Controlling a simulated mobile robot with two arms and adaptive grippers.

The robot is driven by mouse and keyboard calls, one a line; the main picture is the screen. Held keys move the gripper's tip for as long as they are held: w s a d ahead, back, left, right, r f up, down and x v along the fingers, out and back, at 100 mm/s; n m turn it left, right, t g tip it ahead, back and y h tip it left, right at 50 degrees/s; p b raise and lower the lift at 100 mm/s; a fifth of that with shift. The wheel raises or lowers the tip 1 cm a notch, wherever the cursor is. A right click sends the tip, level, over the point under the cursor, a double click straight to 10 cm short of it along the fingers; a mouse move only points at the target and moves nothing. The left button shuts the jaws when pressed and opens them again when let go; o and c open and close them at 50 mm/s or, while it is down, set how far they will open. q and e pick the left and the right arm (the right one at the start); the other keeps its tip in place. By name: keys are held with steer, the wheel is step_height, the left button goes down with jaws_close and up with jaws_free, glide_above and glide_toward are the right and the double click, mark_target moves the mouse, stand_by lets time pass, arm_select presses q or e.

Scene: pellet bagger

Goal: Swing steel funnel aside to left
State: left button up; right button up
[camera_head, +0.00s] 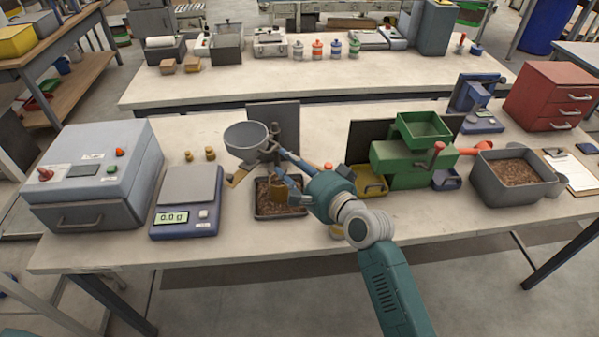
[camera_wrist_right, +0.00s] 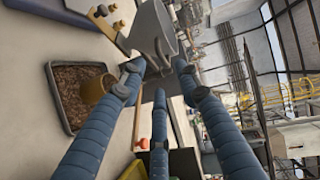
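The grey steel funnel (camera_head: 245,136) is a round bowl on a dark stand (camera_head: 276,143), out to the left of the post. It also shows in the right wrist view (camera_wrist_right: 152,28), just beyond my fingertips. My right gripper (camera_head: 279,166) is at the stand, to the right of and a little below the funnel. In the right wrist view its blue fingers (camera_wrist_right: 160,72) are spread, with the funnel's lower part and a dark bracket between or behind the tips. I cannot tell whether they touch. My left gripper is not in view.
A dark tray (camera_head: 283,216) of brown pellets with a brown cup (camera_head: 278,190) sits below the funnel. A scale (camera_head: 187,197) and a grey box machine (camera_head: 92,172) stand left. A green machine (camera_head: 408,160) and a pellet bin (camera_head: 487,184) stand right.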

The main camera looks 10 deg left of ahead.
steer(key=v, duration=0.5)
